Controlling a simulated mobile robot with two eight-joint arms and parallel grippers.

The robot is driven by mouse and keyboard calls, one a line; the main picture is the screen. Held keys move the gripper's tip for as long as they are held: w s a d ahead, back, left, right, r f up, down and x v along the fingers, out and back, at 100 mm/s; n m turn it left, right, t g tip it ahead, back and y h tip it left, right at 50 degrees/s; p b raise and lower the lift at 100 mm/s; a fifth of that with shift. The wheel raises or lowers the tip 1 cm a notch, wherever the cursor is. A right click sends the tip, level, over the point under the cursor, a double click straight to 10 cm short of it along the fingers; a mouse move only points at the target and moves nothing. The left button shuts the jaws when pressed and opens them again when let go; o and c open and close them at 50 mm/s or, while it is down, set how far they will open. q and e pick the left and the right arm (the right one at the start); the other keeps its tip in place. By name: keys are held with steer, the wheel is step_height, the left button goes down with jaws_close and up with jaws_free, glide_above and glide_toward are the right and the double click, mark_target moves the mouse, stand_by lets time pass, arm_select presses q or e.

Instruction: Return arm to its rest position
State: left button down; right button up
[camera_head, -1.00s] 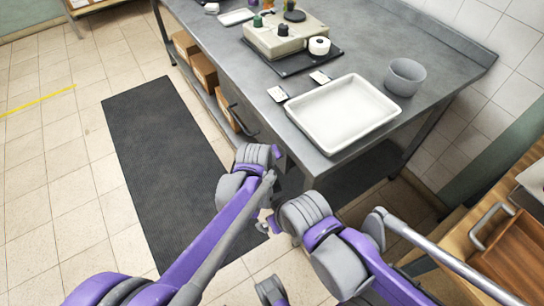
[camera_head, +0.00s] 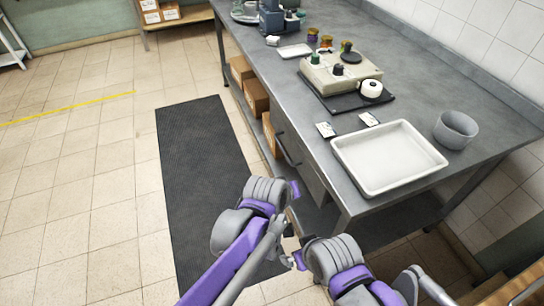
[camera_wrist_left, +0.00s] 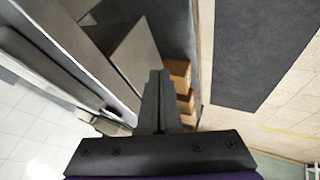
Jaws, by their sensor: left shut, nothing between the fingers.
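My left gripper (camera_wrist_left: 160,100) shows in the left wrist view. Its two dark fingers are together, with nothing between them. It is in the air beside the bench, with the floor and the brown boxes beyond it. In the head view both of my arms, purple and grey, reach in from the bottom in front of the bench.
A grey metal bench (camera_head: 400,105) holds a white tray (camera_head: 389,158), a grey bowl (camera_head: 456,130), and a beige device (camera_head: 340,76). Brown boxes (camera_head: 256,98) sit on its lower shelf. A dark mat (camera_head: 205,170) lies on the floor. The tiled floor to the left is clear.

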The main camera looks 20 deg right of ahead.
arm_select(q)
steer(key=s+a+r+y+p, duration=0.1)
steer(key=a+r+p, duration=0.15)
steer(key=a, duration=0.75)
steer(key=a+r+y+p, duration=0.2)
steer(key=a+r, duration=0.1)
steer(key=a, duration=0.7)
steer(key=s+a+r+y+p, duration=0.1)
steer(key=s+a+p, duration=0.1)
steer(key=s+a, duration=0.3)
steer(key=s+a+r+n+y+p, duration=0.1)
steer(key=s+a+p, duration=0.2)
steer(key=a, duration=1.1)
steer(key=s, duration=0.3)
steer(key=shift+s+r+t+y, duration=0.25)
steer(key=shift+s+t+y, duration=0.05)
steer(key=shift+t+y, duration=0.1)
